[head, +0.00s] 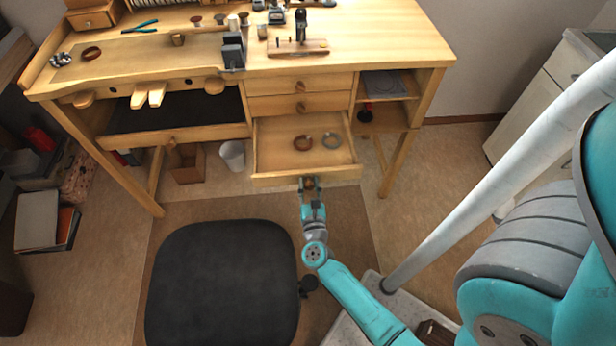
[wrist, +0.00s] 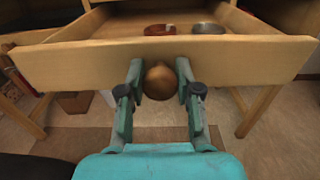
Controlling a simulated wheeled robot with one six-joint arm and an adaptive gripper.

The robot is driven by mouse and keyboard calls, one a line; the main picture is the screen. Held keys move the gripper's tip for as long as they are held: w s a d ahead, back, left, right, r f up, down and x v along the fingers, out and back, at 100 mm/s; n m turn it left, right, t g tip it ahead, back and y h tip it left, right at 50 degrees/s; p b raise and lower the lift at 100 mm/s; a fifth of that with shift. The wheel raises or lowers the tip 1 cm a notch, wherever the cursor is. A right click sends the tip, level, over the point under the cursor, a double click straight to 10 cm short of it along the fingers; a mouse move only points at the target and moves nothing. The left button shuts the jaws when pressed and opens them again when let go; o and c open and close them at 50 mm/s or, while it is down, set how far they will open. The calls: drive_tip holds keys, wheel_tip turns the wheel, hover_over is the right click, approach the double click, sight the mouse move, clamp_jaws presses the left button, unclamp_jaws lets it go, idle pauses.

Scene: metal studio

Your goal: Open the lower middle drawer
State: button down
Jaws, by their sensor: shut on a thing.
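The lower middle drawer (head: 280,178) of the wooden workbench is pulled well out in the head view, below two shut drawers. Its front panel (wrist: 90,68) spans the wrist view. Its round wooden knob (wrist: 159,82) is between the two fingers of my gripper (wrist: 160,92). In the head view my gripper (head: 309,186) is at the knob, in front of the drawer. The gripper is shut on the knob. Inside the drawer lie a brown ring (head: 303,143) and a grey ring (head: 331,140).
A black stool seat (head: 222,285) stands close to the left of my arm. A white bin (head: 232,155) is under the bench. The bench top (head: 380,40) holds small tools. An open shelf (head: 388,88) is right of the drawers.

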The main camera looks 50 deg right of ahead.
drive_tip(key=shift+s+a, duration=0.15)
drive_tip(key=c, duration=0.8)
unclamp_jaws()
drive_tip(key=v, duration=1.2)
